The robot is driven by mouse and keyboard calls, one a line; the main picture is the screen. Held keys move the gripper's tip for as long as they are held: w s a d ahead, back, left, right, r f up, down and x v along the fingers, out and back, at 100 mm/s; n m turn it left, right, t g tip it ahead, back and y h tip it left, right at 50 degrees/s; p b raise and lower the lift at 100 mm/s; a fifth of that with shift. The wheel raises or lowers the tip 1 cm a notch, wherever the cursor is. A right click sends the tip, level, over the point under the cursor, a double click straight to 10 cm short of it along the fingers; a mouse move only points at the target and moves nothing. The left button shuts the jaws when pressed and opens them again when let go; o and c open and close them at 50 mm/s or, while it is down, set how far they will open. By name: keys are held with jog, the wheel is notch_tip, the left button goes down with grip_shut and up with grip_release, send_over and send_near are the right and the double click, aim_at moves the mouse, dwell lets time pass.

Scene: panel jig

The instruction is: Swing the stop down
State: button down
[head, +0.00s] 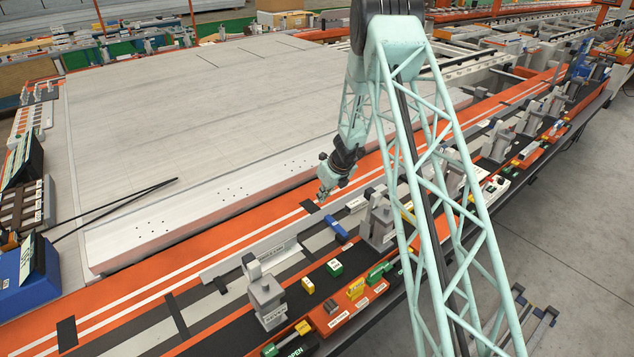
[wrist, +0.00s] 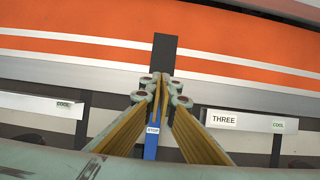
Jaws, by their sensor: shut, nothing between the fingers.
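The stop is a blue bar labelled STOP (wrist: 152,135). In the head view the blue bar (head: 336,228) lies beside the orange rail, just below and to the right of my gripper (head: 322,200).
The orange rail (wrist: 80,45) with white stripes carries a black pad (wrist: 164,53). A THREE plate (wrist: 223,120) stands right of the stop. Grey clamps (head: 266,298) line the near side. A large pale panel (head: 200,110) lies beyond the rail.

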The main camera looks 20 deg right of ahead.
jog(key=w+a+r+p, duration=0.1)
jog(key=w+r+p, duration=0.1)
jog(key=r, duration=0.3)
jog(key=shift+w, duration=0.6)
dwell(0.4)
